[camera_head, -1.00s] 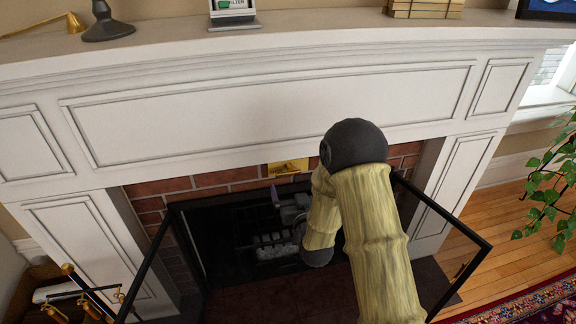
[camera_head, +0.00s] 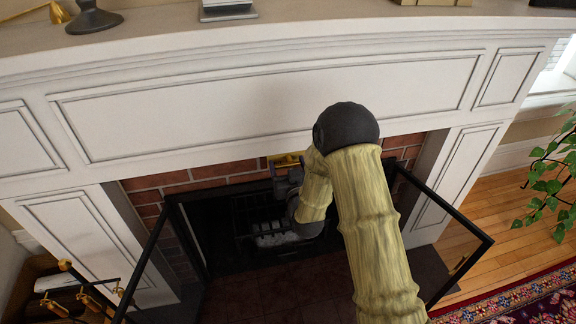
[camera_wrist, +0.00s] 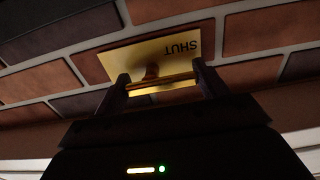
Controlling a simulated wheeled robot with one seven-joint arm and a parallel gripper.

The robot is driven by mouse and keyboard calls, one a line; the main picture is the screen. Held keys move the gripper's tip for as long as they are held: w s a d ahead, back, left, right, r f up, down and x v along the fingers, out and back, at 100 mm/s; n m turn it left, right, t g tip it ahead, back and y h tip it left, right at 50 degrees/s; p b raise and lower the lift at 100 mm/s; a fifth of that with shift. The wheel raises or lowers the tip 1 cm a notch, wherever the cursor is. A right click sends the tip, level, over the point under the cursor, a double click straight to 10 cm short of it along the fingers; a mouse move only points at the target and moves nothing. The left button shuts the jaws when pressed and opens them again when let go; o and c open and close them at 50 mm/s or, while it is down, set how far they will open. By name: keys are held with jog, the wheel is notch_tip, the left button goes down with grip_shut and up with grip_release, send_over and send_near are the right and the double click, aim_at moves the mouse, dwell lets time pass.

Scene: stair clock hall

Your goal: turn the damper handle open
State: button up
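The brass damper plate (camera_wrist: 140,58) is set in the brick above the firebox. It bears the word SHUT, upside down in the wrist view. A brass handle bar (camera_wrist: 160,84) lies crosswise at the plate, with a darker stem above it. My gripper (camera_wrist: 162,88) has its two fingers wide apart, one near each end of the bar. Whether they touch it is not clear. In the head view the plate (camera_head: 285,158) shows just above my gripper (camera_head: 284,176), which my arm partly hides.
Black fire screen doors (camera_head: 459,240) stand swung out on both sides. A grate (camera_head: 265,215) sits in the dark firebox below. The white mantel (camera_head: 270,100) overhangs above. Fire tools (camera_head: 80,295) stand at lower left, a plant (camera_head: 550,170) at right.

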jog(key=shift+m, duration=0.3)
jog(key=m+b, duration=0.1)
jog(key=m, duration=0.3)
jog(key=shift+d+r+b, duration=0.15)
jog(key=shift+b, duration=0.2)
jog(key=m, duration=0.2)
jog(key=m+b, duration=0.1)
jog(key=m, duration=0.1)
jog(key=shift+d+r+m, duration=0.1)
jog(key=shift+r+m, duration=0.1)
jog(key=shift+m, duration=0.1)
jog(key=m, duration=0.4)
jog(key=shift+w+d+r+m, duration=0.1)
jog(key=shift+w+d+m, duration=0.1)
jog(key=shift+m, duration=0.1)
jog(key=shift+d+m, duration=0.15)
jog(key=shift+m, duration=1.95)
jog(key=o, duration=1)
jog(key=shift+s, duration=0.1)
